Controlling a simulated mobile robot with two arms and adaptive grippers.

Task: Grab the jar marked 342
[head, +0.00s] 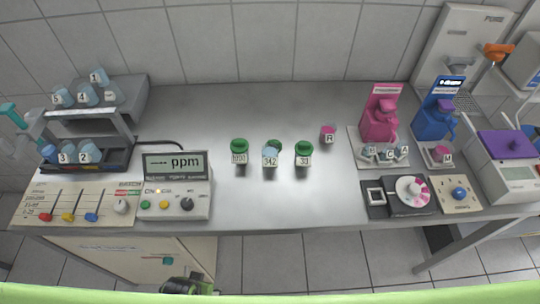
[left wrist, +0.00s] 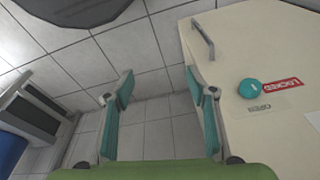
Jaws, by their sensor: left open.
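The jar marked 342 (head: 270,158) stands upright on the grey metal table, near the middle in the head view. My right gripper is not seen.
A ppm meter (head: 175,185) and a rack of numbered beakers (head: 125,130) stand left on the table. A pink-capped jar (head: 328,132), pink dispenser (head: 380,115) and blue dispenser (head: 434,112) are right. The table (head: 280,205) is clear in front of the jars.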

